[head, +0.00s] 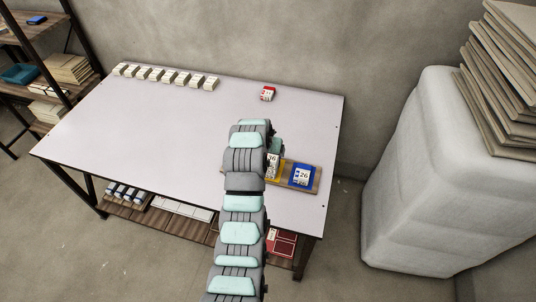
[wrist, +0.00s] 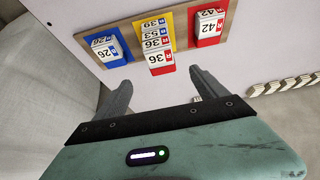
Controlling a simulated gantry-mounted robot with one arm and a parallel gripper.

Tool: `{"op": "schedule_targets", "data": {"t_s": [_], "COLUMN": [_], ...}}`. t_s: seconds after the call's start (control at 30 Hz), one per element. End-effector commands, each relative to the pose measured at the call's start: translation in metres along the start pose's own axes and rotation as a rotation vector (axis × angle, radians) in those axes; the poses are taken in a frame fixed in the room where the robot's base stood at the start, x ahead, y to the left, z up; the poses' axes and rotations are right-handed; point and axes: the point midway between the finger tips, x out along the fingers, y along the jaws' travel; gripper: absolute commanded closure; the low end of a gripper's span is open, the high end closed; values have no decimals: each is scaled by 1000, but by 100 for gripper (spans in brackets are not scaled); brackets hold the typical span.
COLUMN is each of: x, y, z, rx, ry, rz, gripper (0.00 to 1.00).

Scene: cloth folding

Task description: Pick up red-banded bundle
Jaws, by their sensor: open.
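A red-banded bundle (head: 267,93) with a white label lies alone near the back right of the table in the head view. In the wrist view, a small pale piece (wrist: 197,99) shows beside the right finger, mostly hidden; I cannot tell if it is that bundle. My gripper (wrist: 160,78) is open, with nothing between its fingers, beside the wooden board (wrist: 118,36). In the wrist view, the board carries a blue pad with a block marked 26 (wrist: 107,52), a yellow pad with several blocks (wrist: 157,58), and red with blocks marked 42 (wrist: 208,28).
Several white blocks (head: 165,76) stand in a row along the back left of the table (head: 140,125). My arm hides the board's left part in the head view. Shelves stand left, a wrapped bale (head: 430,190) right. The table's left and middle are clear.

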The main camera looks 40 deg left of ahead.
Motion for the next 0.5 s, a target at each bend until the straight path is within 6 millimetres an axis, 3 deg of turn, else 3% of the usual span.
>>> {"op": "schedule_targets", "data": {"t_s": [0.5], "x": [52], "y": [-1], "z": [0], "rx": [0], "ry": [1], "rz": [-1], "gripper": [18]}}
